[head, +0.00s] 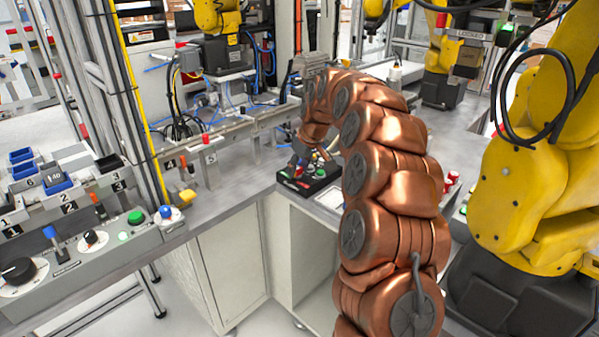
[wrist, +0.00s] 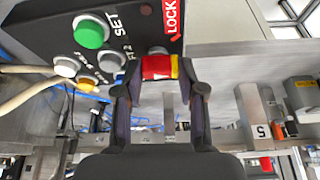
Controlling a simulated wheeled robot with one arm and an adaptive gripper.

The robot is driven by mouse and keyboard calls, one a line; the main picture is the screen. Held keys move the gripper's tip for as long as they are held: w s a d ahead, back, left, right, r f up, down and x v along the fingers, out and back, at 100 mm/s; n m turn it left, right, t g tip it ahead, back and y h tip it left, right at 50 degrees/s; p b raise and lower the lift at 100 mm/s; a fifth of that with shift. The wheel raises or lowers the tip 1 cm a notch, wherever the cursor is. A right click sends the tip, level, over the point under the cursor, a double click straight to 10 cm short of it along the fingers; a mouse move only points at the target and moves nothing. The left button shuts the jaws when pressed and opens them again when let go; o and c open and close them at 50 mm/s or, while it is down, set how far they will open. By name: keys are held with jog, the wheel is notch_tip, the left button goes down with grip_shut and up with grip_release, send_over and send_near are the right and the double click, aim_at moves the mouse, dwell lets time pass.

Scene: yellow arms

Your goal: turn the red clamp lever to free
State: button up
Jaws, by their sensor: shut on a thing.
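The red clamp lever (wrist: 157,67), a red piece with a yellow side, shows between my fingertips in the wrist view, beside a red LOCK label (wrist: 172,18). My gripper (wrist: 160,84) is shut on it, one finger on each side. The lever's base and pivot are hard to make out. In the head view my gripper (head: 302,155) is at the black control box (head: 318,184) on the bench, and my copper arm hides part of that area. I cannot read the lever's angle there.
The box carries a green button (wrist: 91,31) and several smaller buttons close to my left finger. Pale cables (wrist: 22,92) run at the left. A post marked 5 (wrist: 255,115) stands at the right. A yellow robot arm (head: 540,170) stands right of my arm.

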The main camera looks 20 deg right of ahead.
jog(key=m+h+b, duration=0.1)
jog(key=m, duration=0.3)
jog(key=shift+m+h+b, duration=0.3)
jog(key=shift+h, duration=0.1)
jog(key=shift+w+a+r+m+h+b, duration=0.1)
jog(key=shift+m+h+b, duration=0.2)
jog(key=shift+m, duration=0.5)
jog(key=shift+w+a+m+h+b, duration=0.1)
jog(key=shift+m+h+b, duration=0.2)
jog(key=shift+m, duration=0.8)
jog(key=o, duration=1.1)
jog(key=shift+s, duration=0.1)
jog(key=shift+o, duration=0.2)
jog(key=v, duration=1.1)
jog(key=shift+a+r, duration=0.15)
jog(key=shift+r, duration=0.25)
